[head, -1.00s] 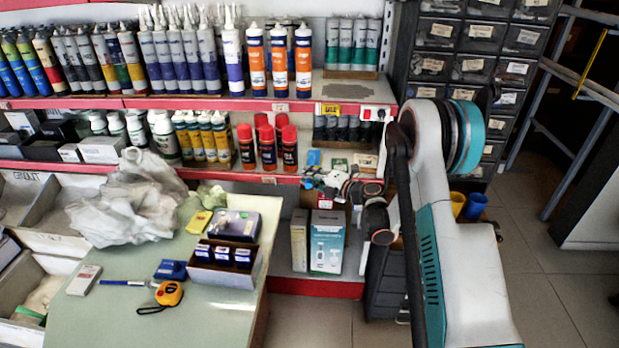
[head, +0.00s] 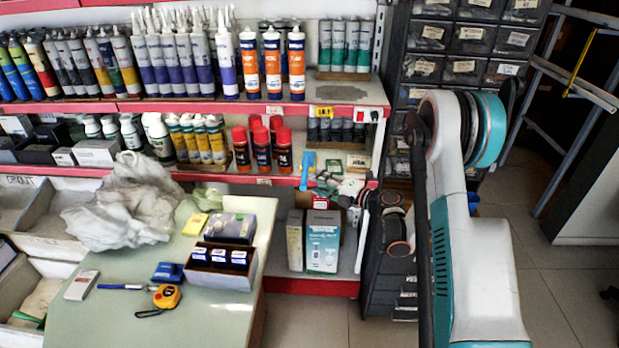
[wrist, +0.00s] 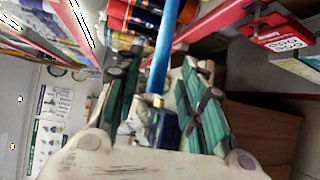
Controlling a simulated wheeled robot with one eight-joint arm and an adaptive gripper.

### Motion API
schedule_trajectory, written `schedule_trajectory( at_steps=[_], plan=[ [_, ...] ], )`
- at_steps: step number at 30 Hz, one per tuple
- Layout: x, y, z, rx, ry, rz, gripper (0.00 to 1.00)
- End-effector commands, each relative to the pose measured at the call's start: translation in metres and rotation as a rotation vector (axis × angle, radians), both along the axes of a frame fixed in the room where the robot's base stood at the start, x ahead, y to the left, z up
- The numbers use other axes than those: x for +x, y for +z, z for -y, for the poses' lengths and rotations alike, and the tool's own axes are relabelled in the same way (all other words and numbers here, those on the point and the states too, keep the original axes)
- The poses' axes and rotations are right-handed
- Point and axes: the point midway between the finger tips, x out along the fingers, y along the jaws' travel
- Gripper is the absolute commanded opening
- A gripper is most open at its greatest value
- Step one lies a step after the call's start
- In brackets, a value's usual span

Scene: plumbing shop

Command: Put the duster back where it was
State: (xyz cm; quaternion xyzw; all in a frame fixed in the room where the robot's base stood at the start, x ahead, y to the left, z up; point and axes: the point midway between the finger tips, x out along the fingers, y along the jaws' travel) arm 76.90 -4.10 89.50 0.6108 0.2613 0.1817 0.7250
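A bright blue upright piece, seemingly the duster (head: 307,166), shows at the front of the middle shelf, right of the red-capped cans. In the wrist view a long blue shaft, seemingly the same duster (wrist: 162,48), runs between my fingers toward the cans. My gripper (wrist: 160,78) has its two green-padded fingers spread, with gaps visible on both sides of the shaft. My gripper (head: 322,187) is small and partly hidden among shelf items in the head view. The duster's lower end and any contact are unclear.
The shelf (head: 345,92) holds tubes, bottles and red-capped cans (head: 262,150) close to my gripper. Boxes (head: 323,240) stand below. A table (head: 215,318) at the left carries a plastic bag (head: 125,210), a tape measure (head: 167,296) and small boxes. Floor is clear at the right.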

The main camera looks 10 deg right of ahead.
Motion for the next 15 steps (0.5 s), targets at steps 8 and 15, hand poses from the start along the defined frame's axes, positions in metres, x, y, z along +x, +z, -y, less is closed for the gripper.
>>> schedule_trajectory(
  at_steps=[8, 15],
  plan=[
    [-0.031, 0.007, 0.023, 0.001, -0.001, 0.0, 0.36],
    [-0.037, 0.007, 0.026, 0.001, 0.0, 0.0, 0.36]
  ],
)
